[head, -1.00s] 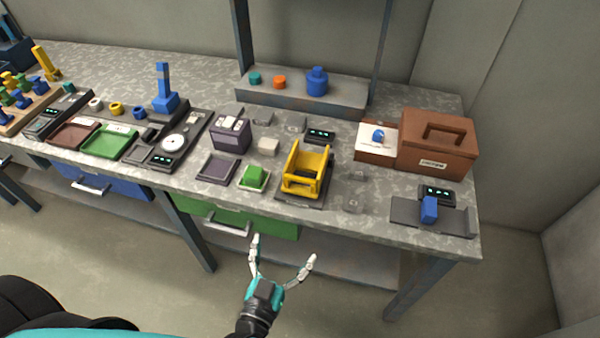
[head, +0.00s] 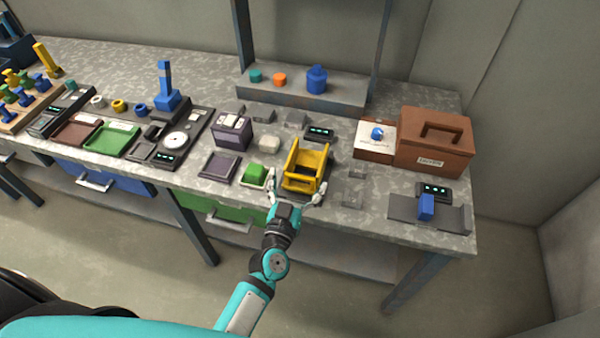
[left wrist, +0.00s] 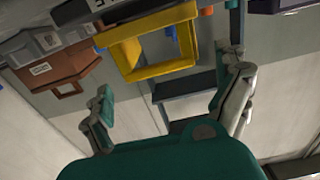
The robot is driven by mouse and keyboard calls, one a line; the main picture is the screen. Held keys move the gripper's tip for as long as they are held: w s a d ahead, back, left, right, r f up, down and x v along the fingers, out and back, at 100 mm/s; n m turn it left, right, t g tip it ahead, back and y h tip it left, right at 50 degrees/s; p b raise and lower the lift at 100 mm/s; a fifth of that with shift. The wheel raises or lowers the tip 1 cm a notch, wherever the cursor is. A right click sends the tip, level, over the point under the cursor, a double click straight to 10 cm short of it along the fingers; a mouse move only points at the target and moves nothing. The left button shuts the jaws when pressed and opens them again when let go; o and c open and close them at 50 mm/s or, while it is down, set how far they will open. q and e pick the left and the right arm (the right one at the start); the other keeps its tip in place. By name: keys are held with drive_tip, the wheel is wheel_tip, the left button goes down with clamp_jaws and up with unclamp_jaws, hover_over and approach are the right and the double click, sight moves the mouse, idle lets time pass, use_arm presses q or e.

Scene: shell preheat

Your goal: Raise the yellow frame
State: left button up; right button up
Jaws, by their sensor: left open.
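The yellow frame (head: 311,160) stands on a dark base plate near the front edge of the workbench, and its opening is visible. My left gripper (head: 298,181) is open and empty at the bench edge, with one finger at each side of the frame's front. In the left wrist view the yellow frame (left wrist: 160,70) shows upside down beyond the spread fingertips (left wrist: 168,78), roughly between them. I cannot tell whether a finger touches it. My right gripper is in neither view.
A green block (head: 255,174) on a small tray sits close left of the frame, beside my left finger. A small display (head: 320,134) stands behind the frame. A brown box (head: 436,143) and a blue block (head: 426,207) on a grey fixture are to the right.

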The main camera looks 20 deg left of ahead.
use_arm(q)
drive_tip(key=shift+w, duration=1.25)
drive_tip(key=c, duration=1.5)
